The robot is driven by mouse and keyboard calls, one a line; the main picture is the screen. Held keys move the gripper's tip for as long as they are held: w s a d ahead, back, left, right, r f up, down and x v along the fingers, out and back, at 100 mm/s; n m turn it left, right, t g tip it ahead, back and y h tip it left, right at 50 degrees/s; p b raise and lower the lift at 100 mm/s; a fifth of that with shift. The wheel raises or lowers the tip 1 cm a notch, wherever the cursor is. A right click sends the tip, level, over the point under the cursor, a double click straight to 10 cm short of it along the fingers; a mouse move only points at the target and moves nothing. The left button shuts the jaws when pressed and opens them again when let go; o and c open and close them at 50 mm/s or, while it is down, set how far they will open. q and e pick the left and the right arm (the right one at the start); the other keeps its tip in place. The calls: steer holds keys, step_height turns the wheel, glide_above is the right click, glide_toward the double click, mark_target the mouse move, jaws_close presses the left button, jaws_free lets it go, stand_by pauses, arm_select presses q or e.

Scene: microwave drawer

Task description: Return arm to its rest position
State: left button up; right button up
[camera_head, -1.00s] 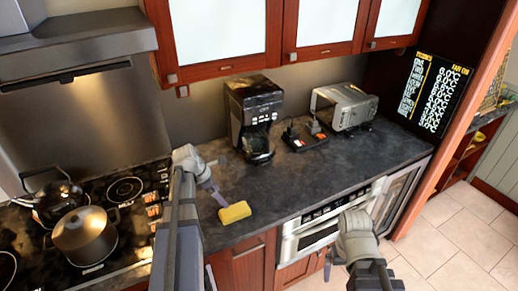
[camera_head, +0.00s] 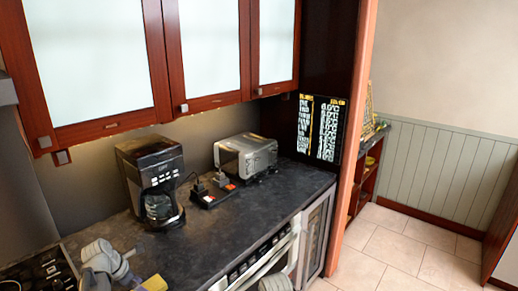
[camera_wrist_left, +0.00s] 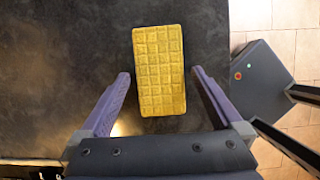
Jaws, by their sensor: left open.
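My left gripper (camera_wrist_left: 160,78) is open, its two purple-grey fingers spread apart in the left wrist view. A yellow waffle-patterned sponge (camera_wrist_left: 158,45) lies on the dark countertop (camera_wrist_left: 70,60), lined up with the gap between the fingertips; neither finger touches it. In the head view my left wrist is at the bottom left, and the sponge (camera_head: 154,284) shows beside it at the lower edge. Only a rounded grey part of my right arm shows at the bottom centre; its gripper is out of view.
On the counter stand a black coffee maker (camera_head: 152,180), a small power block with plugs (camera_head: 210,194) and a silver toaster (camera_head: 246,155). Cabinets (camera_head: 215,50) hang above. Part of the stove (camera_head: 40,272) is at the lower left. Tiled floor (camera_head: 400,245) lies open at right.

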arm_select(q)
steer(key=shift+w+d+f+b, duration=0.2)
steer(key=shift+f+b, duration=0.1)
steer(key=shift+f, duration=0.35)
arm_select(e)
steer(key=shift+f, duration=0.65)
arm_select(q)
steer(key=shift+r, duration=0.15)
arm_select(e)
steer(key=shift+r, duration=0.1)
